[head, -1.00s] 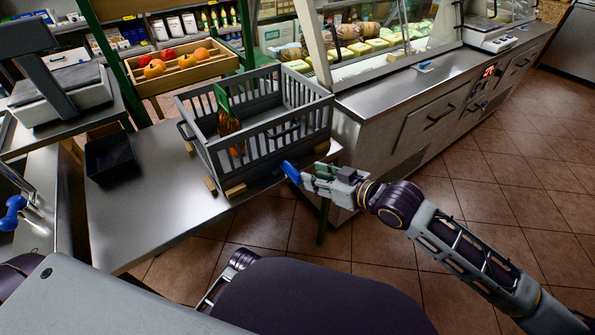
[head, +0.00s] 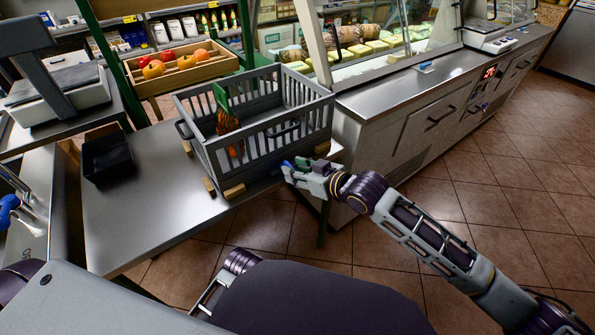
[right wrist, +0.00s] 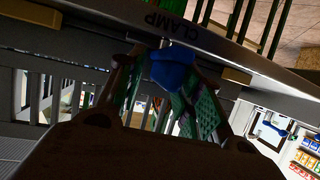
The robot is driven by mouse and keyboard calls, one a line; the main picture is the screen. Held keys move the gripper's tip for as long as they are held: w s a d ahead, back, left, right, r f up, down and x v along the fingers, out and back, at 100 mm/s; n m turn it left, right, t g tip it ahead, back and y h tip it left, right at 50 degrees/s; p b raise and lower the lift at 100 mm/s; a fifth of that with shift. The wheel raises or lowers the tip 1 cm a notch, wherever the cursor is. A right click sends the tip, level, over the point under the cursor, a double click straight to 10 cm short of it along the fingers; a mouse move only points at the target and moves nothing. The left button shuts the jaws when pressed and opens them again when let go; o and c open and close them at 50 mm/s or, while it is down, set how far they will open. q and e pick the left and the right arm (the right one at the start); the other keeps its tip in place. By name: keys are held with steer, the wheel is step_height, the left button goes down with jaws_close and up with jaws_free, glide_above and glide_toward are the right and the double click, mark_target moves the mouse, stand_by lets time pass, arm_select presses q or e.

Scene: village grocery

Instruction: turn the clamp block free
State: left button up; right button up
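The blue clamp block (head: 287,166) sits at the front right edge of the steel table, below the grey slatted crate (head: 205,150). In the right wrist view the blue block (right wrist: 172,68) shows just below the word CLAMP on the table's edge. My right gripper (head: 296,170) is at the block. Its green-padded fingers (right wrist: 168,95) stand apart, one on each side of the block. Whether both pads touch it I cannot tell. The block's far side is hidden. My left gripper is not in view.
The crate holds a bunch of carrots (head: 227,122) and rests on wooden blocks (head: 234,190). A black bin (head: 107,157) stands on the table's left. A glass display counter (head: 420,80) is at the right. The table's middle front is clear.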

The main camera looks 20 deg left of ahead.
stand_by(0.3)
steer(key=shift+w, duration=0.1)
jaws_close()
stand_by(0.4)
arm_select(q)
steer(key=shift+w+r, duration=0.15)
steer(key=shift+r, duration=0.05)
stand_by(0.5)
